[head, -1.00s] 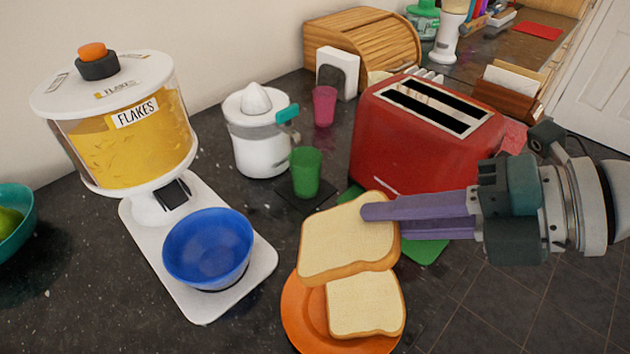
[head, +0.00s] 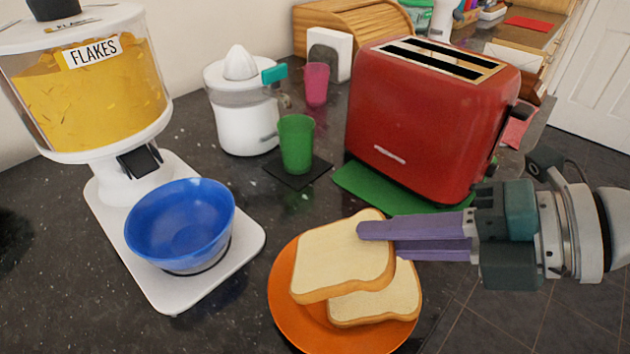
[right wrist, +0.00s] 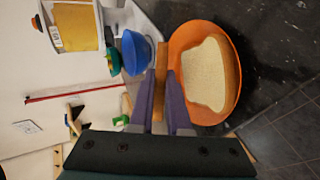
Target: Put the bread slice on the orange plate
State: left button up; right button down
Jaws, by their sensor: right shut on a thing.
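My right gripper (head: 415,238) is shut on a bread slice (head: 340,258), gripping its right edge. In the right wrist view the gripper (right wrist: 164,98) has this slice edge-on between its purple fingers. The orange plate (head: 287,312) is on the dark counter under the held slice, and it also shows in the right wrist view (right wrist: 232,55). A second bread slice (head: 378,305) lies on the plate, partly hidden by the held one; it also shows in the right wrist view (right wrist: 208,78). I cannot tell whether the two slices touch. My left gripper is not in view.
A blue bowl (head: 180,225) stands under the flakes dispenser (head: 95,95) left of the plate. Behind are a green cup (head: 296,143), a white juicer (head: 243,115) and a pink cup (head: 316,85). A red toaster (head: 430,120) stands on a green mat (head: 385,188) behind my gripper.

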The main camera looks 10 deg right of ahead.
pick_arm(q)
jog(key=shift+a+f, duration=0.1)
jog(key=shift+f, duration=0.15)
pick_arm(e)
jog(key=shift+f, duration=0.45)
jog(key=c, duration=1)
grip_release()
jog(key=shift+c, duration=0.2)
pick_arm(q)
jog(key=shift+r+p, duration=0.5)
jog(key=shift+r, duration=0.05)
pick_arm(e)
jog(key=v, duration=0.8)
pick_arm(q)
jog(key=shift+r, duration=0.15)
pick_arm(e)
jog(key=shift+r, duration=0.15)
